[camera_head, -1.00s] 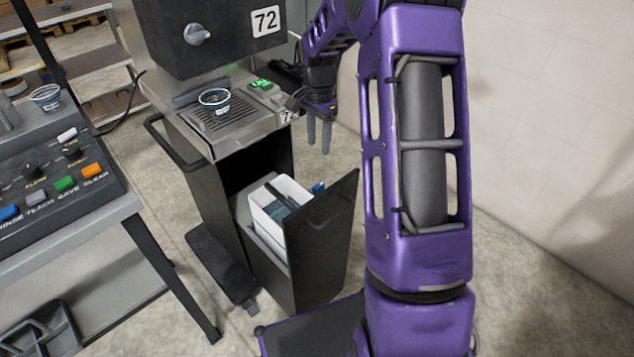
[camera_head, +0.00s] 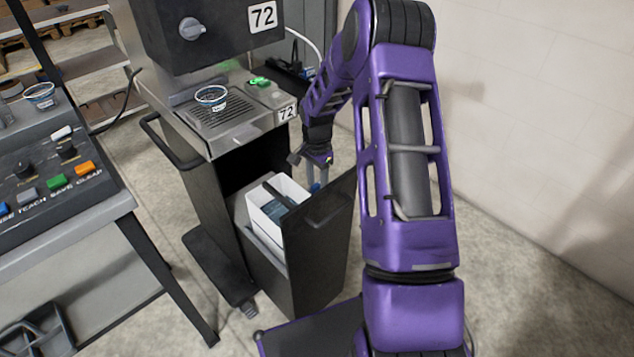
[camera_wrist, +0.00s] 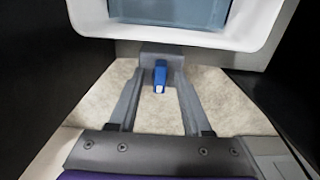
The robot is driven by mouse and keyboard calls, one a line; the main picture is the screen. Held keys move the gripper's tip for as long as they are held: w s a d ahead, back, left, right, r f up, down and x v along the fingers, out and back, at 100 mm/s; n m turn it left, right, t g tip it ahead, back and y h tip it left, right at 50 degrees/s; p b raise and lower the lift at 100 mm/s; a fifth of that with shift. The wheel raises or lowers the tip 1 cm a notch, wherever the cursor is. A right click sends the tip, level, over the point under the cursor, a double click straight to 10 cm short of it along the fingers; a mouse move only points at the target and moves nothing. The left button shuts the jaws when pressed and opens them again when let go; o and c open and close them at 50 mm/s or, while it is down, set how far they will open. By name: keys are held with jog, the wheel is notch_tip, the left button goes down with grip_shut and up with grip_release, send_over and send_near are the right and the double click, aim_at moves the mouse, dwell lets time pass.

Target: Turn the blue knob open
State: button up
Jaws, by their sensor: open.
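The blue knob (camera_wrist: 160,76) shows in the wrist view as a small blue lever with a pale tip, just below the white bin and between the far ends of my fingers. It also shows as a small blue spot (camera_head: 315,187) beside the open drawer in the head view. My gripper (camera_wrist: 159,95) is open, with one finger on each side of the knob. I cannot tell whether the fingers touch it. In the head view my gripper (camera_head: 318,172) points down over the drawer's far right side.
The black drawer (camera_head: 318,235) stands open under machine 72 and holds a white bin (camera_head: 263,222). A cup (camera_head: 211,97) stands on the drip tray above. A button console (camera_head: 50,170) is at the left. A pale wall (camera_head: 540,120) is at the right.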

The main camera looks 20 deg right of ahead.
grip_shut()
dwell(0.5)
jog(key=n, duration=0.4)
jog(key=shift+r+n, duration=0.1)
jog(key=shift+n, duration=0.2)
jog(key=n, duration=0.4)
jog(key=shift+n, duration=0.3)
jog(key=n, duration=0.4)
jog(key=shift+p, duration=0.4)
jog(key=shift+n, duration=2.4)
